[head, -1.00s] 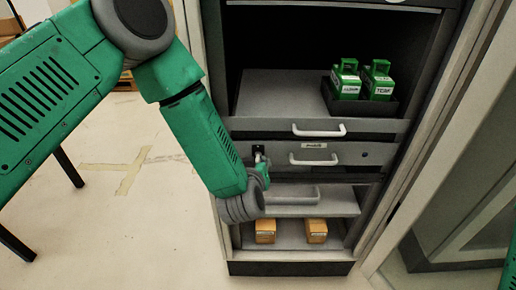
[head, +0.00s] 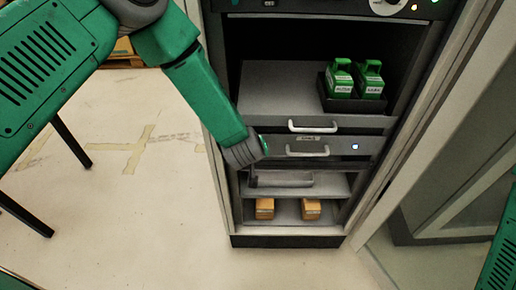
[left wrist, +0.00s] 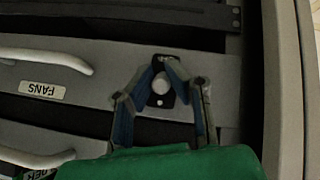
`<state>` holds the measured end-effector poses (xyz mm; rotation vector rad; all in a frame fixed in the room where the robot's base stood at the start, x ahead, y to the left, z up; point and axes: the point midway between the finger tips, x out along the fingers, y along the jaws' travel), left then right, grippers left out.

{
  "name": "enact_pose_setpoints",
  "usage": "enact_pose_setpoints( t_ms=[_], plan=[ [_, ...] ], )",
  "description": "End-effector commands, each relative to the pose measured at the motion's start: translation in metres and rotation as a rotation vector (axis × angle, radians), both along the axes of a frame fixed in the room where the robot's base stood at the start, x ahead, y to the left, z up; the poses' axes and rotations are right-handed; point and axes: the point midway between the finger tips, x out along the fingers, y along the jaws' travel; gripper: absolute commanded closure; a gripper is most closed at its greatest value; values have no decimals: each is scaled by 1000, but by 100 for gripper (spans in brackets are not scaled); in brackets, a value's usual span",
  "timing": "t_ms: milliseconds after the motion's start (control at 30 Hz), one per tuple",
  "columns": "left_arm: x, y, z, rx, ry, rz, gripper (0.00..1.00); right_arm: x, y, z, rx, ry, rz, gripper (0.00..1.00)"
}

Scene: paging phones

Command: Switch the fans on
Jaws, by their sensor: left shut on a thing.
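The fans panel (head: 335,146) is a grey drawer front with a white handle in the cabinet; its label reads FANS in the left wrist view (left wrist: 41,91). A small light (head: 355,147) at its right end glows bluish white. The pale, round-ended switch (left wrist: 161,86) sits on a black plate near the panel's end, with my left gripper's fingers on both sides of it. In the head view my left gripper (head: 264,146) is at the panel's left end and hides the switch. It is shut on the switch. My right gripper is out of view.
The cabinet's side frames (head: 217,120) stand close to my left gripper.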

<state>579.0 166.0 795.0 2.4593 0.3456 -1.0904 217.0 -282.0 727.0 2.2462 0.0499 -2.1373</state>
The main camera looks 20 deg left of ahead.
Motion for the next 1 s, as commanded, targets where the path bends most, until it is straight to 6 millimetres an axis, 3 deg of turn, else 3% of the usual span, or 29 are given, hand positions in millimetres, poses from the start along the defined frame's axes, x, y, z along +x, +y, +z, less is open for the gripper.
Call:
enact_pose_setpoints(
  t_ms=[233,300,333,733,1000],
  plan=[
    [3,1,2,1,-8,2,100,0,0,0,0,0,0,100],
    [3,1,2,2,-9,2,71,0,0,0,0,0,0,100],
    [3,1,2,2,-9,2,65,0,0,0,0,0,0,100],
    [-2,0,6,1,-5,1,65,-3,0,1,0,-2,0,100],
    [-36,-3,44,2,-5,-3,65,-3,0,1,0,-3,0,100]
  ],
)
